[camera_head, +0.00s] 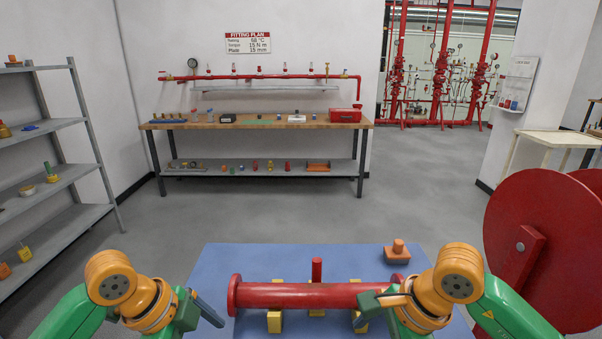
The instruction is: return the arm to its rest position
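My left gripper (207,310) hangs over the left edge of the blue mat, left of the red pipe. One dark finger shows, and nothing is seen in it. My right gripper (368,306) is at the right part of the red pipe (300,295) and overlaps it in the picture. I cannot tell whether it touches the pipe or whether its fingers are open. Both arms are bent, with green and orange links low in the picture.
The flanged pipe, with a short upright stub, lies on yellow supports (274,322) on the blue mat (225,262). An orange block (398,252) sits at the mat's back right. A large red reel (540,245) stands right. Grey shelves (50,185) stand left. Open floor leads to a workbench (250,125).

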